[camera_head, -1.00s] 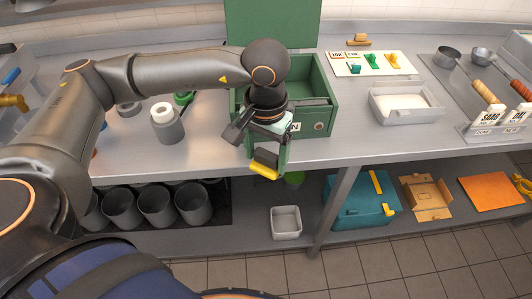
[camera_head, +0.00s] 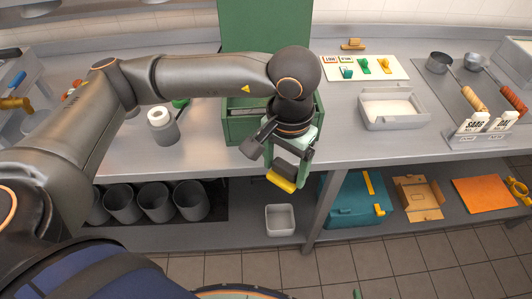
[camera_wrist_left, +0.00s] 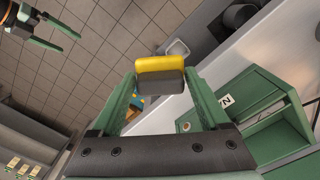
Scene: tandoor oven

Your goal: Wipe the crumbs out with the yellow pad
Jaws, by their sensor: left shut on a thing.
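My left gripper (camera_head: 288,168) is shut on the yellow pad (camera_head: 281,183), which has a dark grey body. The pad also shows between the fingers in the left wrist view (camera_wrist_left: 160,65). The gripper hangs in front of the green box (camera_head: 235,128) on the counter, and pad and box look apart. The box has a raised green lid (camera_head: 262,25); my arm hides much of its inside. In the left wrist view, the box (camera_wrist_left: 262,95) shows open compartments and a label. I cannot make out crumbs. My right gripper (camera_wrist_left: 50,32) is open and empty at the upper left there.
A grey cup (camera_head: 165,131) stands left of the box. A pale tray (camera_head: 393,122) and a board with coloured pieces (camera_head: 335,62) lie to the right. The lower shelf holds a grey bin (camera_head: 281,233), a teal case (camera_head: 345,210) and several dark pots. The counter's front edge is close.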

